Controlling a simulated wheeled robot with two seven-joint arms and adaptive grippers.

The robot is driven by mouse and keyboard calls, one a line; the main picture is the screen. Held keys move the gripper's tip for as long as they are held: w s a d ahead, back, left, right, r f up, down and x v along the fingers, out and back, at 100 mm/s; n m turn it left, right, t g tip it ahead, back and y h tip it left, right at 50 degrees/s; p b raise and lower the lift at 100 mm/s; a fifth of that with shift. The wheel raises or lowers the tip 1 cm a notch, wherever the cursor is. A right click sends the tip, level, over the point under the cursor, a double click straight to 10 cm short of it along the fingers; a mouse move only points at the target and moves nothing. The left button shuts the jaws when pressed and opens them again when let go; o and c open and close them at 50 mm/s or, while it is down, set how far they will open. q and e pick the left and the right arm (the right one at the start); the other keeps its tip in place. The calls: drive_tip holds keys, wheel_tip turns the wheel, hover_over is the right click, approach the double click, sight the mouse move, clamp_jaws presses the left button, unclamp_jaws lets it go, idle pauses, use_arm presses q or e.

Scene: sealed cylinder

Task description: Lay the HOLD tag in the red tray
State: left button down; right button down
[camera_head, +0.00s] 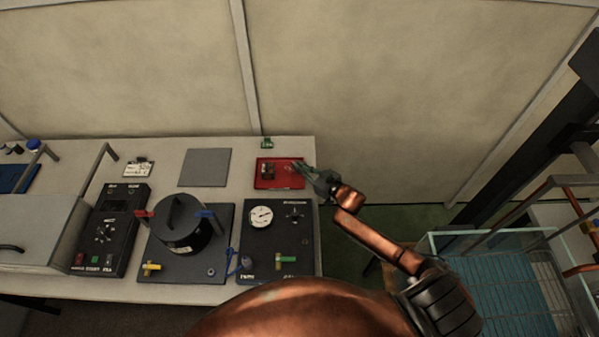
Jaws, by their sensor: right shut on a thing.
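The red tray (262,185) lies flat near the back right of the bench. My right gripper (296,168) comes in from the right over the tray's right part. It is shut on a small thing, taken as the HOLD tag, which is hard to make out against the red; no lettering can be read. I cannot tell whether it touches the tray floor. A small dark item (267,170) shows in the tray's left part. My left gripper is not in view.
A gauge panel (277,243) stands in front of the tray. Left of it is a dark lidded cylinder (183,225) on a plate. A grey pad (205,167), a white card (139,168) and a small green item (267,142) lie at the back. A glass-walled tank (440,240) stands right.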

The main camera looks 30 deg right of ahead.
sight(300, 175)
drive_tip(key=shift+f, duration=1.4)
drive_tip(key=shift+f, duration=0.1)
drive_tip(key=c, duration=2.4)
unclamp_jaws()
drive_tip(key=shift+s, duration=0.1)
drive_tip(key=shift+s, duration=0.2)
drive_tip(key=p+v, duration=0.7)
drive_tip(key=v, duration=0.4)
drive_tip(key=shift+s+r, duration=0.25)
drive_tip(key=shift+r, duration=0.05)
